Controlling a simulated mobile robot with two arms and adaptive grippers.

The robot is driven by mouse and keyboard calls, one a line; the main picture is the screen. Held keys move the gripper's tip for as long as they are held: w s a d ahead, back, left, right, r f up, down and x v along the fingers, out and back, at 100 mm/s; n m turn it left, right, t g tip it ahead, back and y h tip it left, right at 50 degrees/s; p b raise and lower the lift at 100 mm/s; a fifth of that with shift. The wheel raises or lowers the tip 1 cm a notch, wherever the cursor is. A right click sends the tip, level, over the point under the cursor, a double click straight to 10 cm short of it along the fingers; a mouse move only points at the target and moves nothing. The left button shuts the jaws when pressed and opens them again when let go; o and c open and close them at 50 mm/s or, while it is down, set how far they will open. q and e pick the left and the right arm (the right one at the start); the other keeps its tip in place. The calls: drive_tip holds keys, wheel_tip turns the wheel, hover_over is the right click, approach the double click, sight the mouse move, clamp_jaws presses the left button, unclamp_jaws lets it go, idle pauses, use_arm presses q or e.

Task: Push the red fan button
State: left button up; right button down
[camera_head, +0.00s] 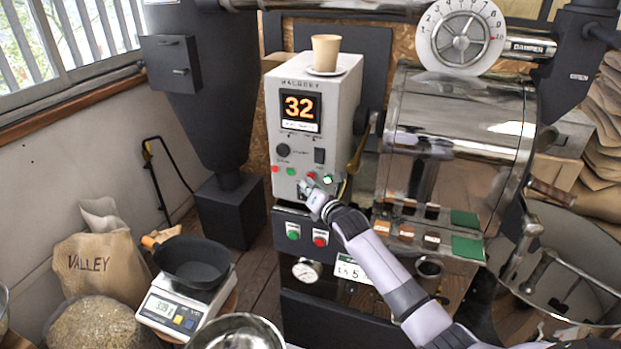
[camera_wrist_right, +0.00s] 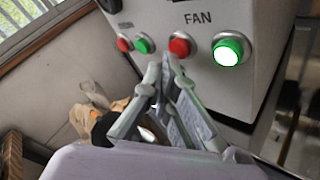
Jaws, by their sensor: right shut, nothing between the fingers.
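The red fan button (camera_head: 311,176) is on the lower front of the white control box (camera_head: 285,95). In the right wrist view the red fan button (camera_wrist_right: 180,46) sits below the word FAN, left of the green fan button (camera_wrist_right: 228,52), which glows. My right gripper (camera_head: 303,187) is shut and empty in front of the panel, just below and left of the red fan button. In the right wrist view its fingertips (camera_wrist_right: 166,66) appear just below the red fan button; whether they touch the panel I cannot tell. My left gripper is not in view.
Another red button (camera_head: 275,169) and green button (camera_head: 291,171) sit left on the same panel. A lower panel holds a green button (camera_head: 293,232) and red button (camera_head: 320,238). A paper cup (camera_head: 325,50) stands on top. The steel drum (camera_head: 455,120) is at right.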

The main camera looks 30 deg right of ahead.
drive_tip(key=shift+w+d, duration=0.3)
drive_tip(key=shift+d, duration=0.05)
idle(0.8)
drive_tip(key=shift+s+a+r, duration=0.1)
drive_tip(key=shift+s+a+p, duration=0.45)
drive_tip(key=shift+s+a, duration=0.05)
drive_tip(key=shift+a, duration=0.05)
drive_tip(key=shift+a, duration=0.1)
drive_tip(key=s+a+p, duration=0.2)
drive_tip(key=s+a, duration=0.1)
drive_tip(key=shift+s+a+p, duration=0.15)
drive_tip(key=shift+a+p, duration=0.1)
drive_tip(key=shift+p, duration=0.1)
idle(0.9)
